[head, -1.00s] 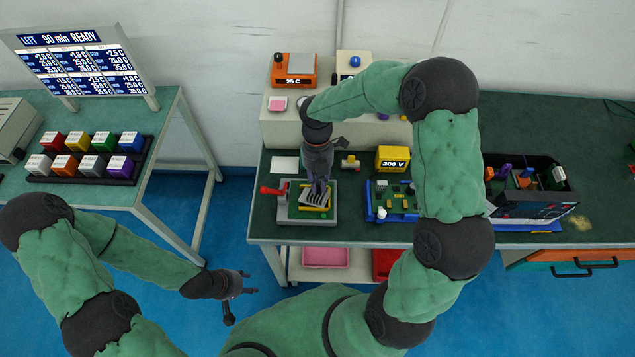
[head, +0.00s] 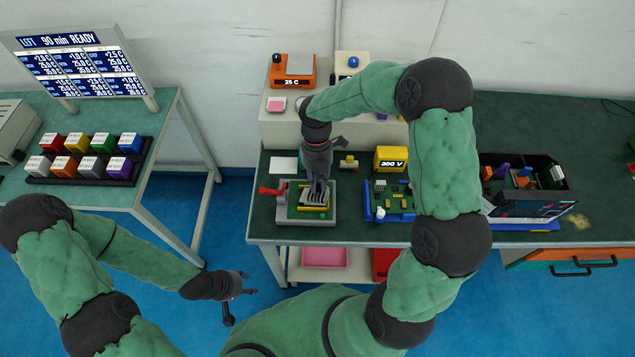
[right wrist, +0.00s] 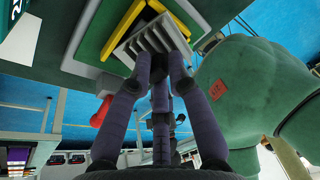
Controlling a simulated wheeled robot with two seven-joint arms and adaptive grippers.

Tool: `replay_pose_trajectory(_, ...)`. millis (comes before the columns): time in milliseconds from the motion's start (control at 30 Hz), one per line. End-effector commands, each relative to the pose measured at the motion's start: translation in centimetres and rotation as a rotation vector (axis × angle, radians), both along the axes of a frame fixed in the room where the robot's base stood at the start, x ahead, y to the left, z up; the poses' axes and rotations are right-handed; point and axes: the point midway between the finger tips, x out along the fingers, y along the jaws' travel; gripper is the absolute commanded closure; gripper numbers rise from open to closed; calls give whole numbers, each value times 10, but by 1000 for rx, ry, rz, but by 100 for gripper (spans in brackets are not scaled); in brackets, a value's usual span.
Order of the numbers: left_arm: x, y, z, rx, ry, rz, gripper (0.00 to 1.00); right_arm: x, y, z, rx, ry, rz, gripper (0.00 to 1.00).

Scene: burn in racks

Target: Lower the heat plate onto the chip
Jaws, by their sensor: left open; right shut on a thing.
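The heat plate (head: 312,199), a grey finned block, is over the yellow frame (head: 325,207) on the green board of the grey test fixture (head: 290,214). My right gripper (head: 318,188) is shut on its fins from above. In the right wrist view the heat plate (right wrist: 150,38) lies beyond my fingertips (right wrist: 160,58), close to the yellow frame (right wrist: 125,32). I cannot tell whether it touches. The chip is hidden beneath the plate. My left gripper (head: 247,284) is open and empty, in front of the bench and away from the fixture.
The fixture's red lever (head: 271,190) sticks out left. A blue board (head: 378,210) and a yellow 300 V box (head: 391,159) stand to its right. A black bin (head: 562,199) of parts is further right. A white shelf (head: 275,134) with instruments rises behind.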

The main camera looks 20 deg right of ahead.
Motion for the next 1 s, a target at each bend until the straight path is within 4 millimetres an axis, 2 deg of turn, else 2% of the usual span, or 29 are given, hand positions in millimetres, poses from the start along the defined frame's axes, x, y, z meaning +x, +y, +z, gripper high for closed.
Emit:
replay_pose_trajectory(33,0,0,-1,0,0,0,54,6,-2,-5,-3,-18,-2,100)
replay_pose_trajectory(1000,0,0,-3,0,0,0,54,10,2,-11,-2,-19,0,100)
